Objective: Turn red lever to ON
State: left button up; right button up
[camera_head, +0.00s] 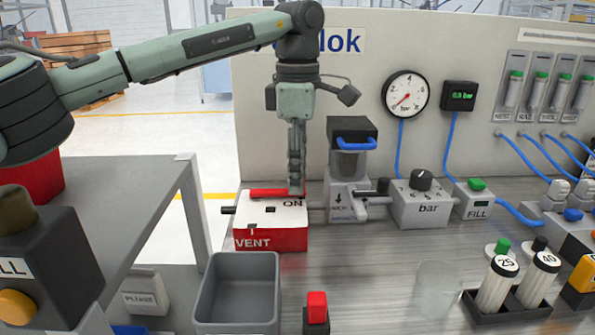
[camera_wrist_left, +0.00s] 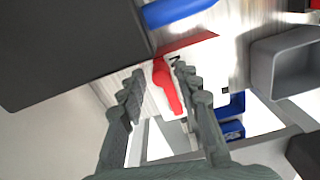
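The red lever (camera_head: 268,193) lies across the top of a white and red valve box (camera_head: 270,238), pointing left-right in the head view. The box has an ON label near the lever's right part and a VENT label at its front left. My left gripper (camera_head: 296,188) points straight down at the lever's right part. In the left wrist view the red lever (camera_wrist_left: 166,84) shows between the two fingers of my left gripper (camera_wrist_left: 160,76), which are spread with gaps beside it. Whether a finger touches the lever I cannot tell. My right gripper is not in view.
A grey bin (camera_head: 238,325) stands in front of the box, with a red-topped block (camera_head: 317,308) beside it. A blue-handled device (camera_head: 350,185) stands close to the right of the gripper. A panel with a gauge (camera_head: 405,93) rises behind.

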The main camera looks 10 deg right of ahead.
pick_arm(q)
jog(key=shift+r, duration=0.1)
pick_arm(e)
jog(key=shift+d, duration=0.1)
pick_arm(q)
notch_tip(320, 180, up, 12)
jog(key=shift+f, duration=0.1)
dwell(0.4)
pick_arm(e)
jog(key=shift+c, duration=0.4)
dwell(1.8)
